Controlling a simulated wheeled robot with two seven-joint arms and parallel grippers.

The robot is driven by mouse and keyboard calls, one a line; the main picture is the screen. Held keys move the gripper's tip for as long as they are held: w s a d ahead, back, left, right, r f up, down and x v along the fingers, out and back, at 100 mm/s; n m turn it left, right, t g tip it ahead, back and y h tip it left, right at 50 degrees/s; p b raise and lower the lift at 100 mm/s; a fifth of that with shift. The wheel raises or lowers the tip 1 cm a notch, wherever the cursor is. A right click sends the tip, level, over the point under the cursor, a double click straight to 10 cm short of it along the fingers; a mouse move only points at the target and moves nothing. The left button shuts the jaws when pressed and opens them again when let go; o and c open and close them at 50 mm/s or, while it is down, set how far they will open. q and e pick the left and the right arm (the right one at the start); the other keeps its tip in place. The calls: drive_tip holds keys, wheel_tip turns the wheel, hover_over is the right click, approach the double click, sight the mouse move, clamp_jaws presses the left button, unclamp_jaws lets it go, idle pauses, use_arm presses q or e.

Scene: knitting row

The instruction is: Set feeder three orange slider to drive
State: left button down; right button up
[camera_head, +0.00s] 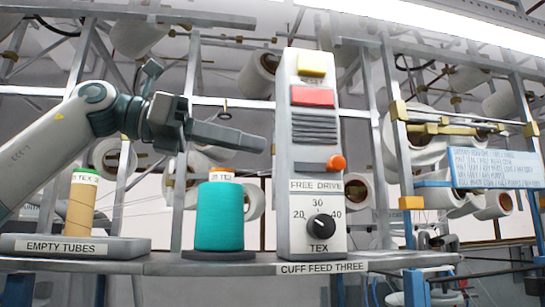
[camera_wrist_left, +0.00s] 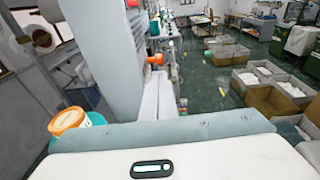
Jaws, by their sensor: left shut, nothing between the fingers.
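The feeder labelled CUFF FEED THREE (camera_head: 311,268) is an upright grey box with yellow and red buttons on its face. Its orange slider knob (camera_head: 336,162) is at the right end of the dark slot, above the word DRIVE on the FREE DRIVE label. The orange knob (camera_wrist_left: 155,59) also shows in the left wrist view, beyond the grey box edge. My left gripper (camera_head: 262,144) is shut and empty, just left of the box and a little above knob height, apart from the knob. My right gripper is not in view.
A teal yarn cone (camera_head: 219,218) with an orange top stands under my left gripper. A tan cone (camera_head: 82,205) stands on the EMPTY TUBES block (camera_head: 130,246) at left. A black TEX dial (camera_head: 320,224) sits below the slider. Metal posts and a text sign (camera_head: 497,168) are at right.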

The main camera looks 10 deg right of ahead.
use_arm(q)
drive_tip(key=shift+s+a+r, duration=0.1)
drive_tip(key=shift+a+r, duration=0.05)
drive_tip(key=shift+a, duration=0.45)
drive_tip(key=shift+s+a+r, duration=0.1)
drive_tip(key=shift+a, duration=0.5)
drive_tip(key=shift+w+d, duration=0.1)
drive_tip(key=shift+f, duration=0.1)
